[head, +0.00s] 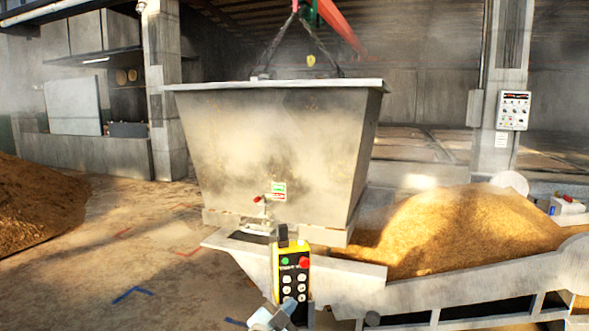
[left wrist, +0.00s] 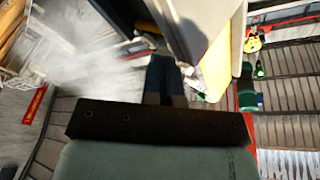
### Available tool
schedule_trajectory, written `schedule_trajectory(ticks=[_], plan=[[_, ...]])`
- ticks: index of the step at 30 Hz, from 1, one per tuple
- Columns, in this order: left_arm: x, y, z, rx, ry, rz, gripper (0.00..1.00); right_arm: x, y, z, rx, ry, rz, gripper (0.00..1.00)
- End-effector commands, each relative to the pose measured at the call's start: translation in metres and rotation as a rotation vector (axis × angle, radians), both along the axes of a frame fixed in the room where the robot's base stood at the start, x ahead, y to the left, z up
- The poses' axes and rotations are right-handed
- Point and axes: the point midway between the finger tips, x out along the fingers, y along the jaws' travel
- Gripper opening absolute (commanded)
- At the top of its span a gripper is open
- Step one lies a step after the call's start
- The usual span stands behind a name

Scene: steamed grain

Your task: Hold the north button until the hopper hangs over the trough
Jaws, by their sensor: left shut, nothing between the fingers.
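The grey metal hopper (head: 275,150) hangs level from chains in the middle of the head view. Its base is just above the left end of the trough (head: 430,293), and the trough holds a golden grain heap (head: 465,230). A yellow and black pendant (head: 293,275) with red, green and white buttons is in front of the hopper. My left gripper (head: 286,308) is at the pendant's lower end. In the left wrist view its fingers (left wrist: 163,70) are shut and empty, close to a pale and yellow body. I cannot tell which button they touch, if any. My right gripper is out of view.
A brown grain heap (head: 35,205) lies on the floor at left. A control box (head: 513,110) is on the right pillar. A red and white device (head: 567,205) sits at the right edge.

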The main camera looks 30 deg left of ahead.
Motion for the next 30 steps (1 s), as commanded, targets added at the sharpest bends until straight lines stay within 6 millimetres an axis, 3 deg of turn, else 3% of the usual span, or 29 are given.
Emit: schedule_trajectory(ticks=[19, 30], plan=[[-0.012, -0.013, 0.0, 0.0, 0.001, -0.001, 0.0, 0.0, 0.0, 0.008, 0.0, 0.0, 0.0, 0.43], [-0.036, -0.038, 0.001, 0.0, 0.002, -0.001, 0.0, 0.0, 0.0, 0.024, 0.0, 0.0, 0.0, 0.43]])
